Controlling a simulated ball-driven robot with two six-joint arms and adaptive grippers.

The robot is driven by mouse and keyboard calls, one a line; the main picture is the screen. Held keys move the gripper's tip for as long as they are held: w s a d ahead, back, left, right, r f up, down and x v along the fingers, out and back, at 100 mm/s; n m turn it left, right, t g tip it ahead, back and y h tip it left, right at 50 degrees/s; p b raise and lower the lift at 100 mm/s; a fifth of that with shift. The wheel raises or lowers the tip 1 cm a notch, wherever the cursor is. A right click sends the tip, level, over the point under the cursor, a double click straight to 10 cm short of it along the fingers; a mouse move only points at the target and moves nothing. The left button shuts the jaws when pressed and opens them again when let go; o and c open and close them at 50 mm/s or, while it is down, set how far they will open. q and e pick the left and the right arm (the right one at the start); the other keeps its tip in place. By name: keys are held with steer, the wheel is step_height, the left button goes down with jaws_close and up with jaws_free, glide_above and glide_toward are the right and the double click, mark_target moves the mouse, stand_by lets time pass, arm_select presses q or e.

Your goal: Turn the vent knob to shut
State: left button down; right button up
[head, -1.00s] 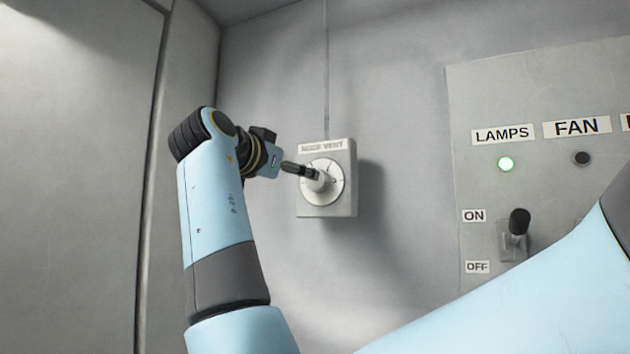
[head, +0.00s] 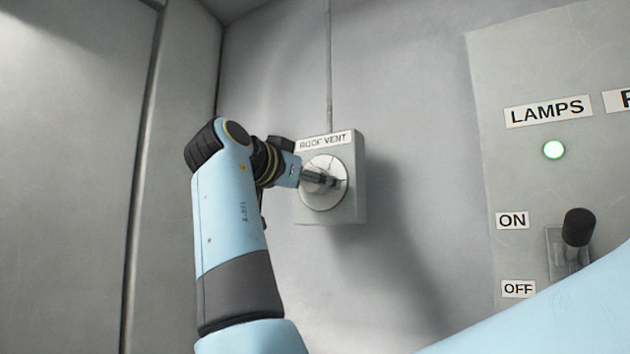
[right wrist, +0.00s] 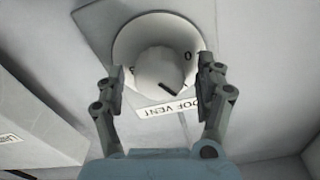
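The vent knob (right wrist: 160,70) is a pale round knob on a white dial (head: 323,200), in a grey wall box labelled ROOF VENT (head: 325,141). In the right wrist view its black pointer line points down and right, toward the label (right wrist: 165,108). An O shows at the dial's upper right and an S, partly hidden, at its left. My right gripper (right wrist: 161,66) is open, with one finger on each side of the knob and small gaps visible. In the head view this gripper (head: 314,179) is in front of the dial and hides part of the knob. My left gripper is not in view.
A switch panel (head: 490,130) is at the right, with a lit green lamp (head: 554,150) under LAMPS and a black-tipped lever (head: 578,228) beside ON and OFF labels. Bare wall (head: 420,150) lies between the panel and the vent box.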

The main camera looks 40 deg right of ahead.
steer(key=shift+c, duration=0.7)
steer(key=shift+d, duration=0.1)
steer(key=c, duration=0.9)
steer(key=shift+c, duration=0.6)
steer(key=shift+r+n+p, duration=0.1)
steer(key=shift+n+p, duration=0.85)
steer(key=shift+n, duration=0.15)
steer(key=n+p, duration=0.3)
steer(key=shift+r+n, duration=0.1)
steer(key=shift+n, duration=0.2)
steer(key=n+p, duration=0.4)
steer(key=shift+n, duration=0.3)
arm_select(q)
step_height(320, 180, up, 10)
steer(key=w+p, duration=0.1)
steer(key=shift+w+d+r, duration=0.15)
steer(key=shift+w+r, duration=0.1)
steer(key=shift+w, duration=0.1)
arm_select(e)
steer(key=shift+f+n, duration=0.2)
steer(key=shift+n, duration=0.7)
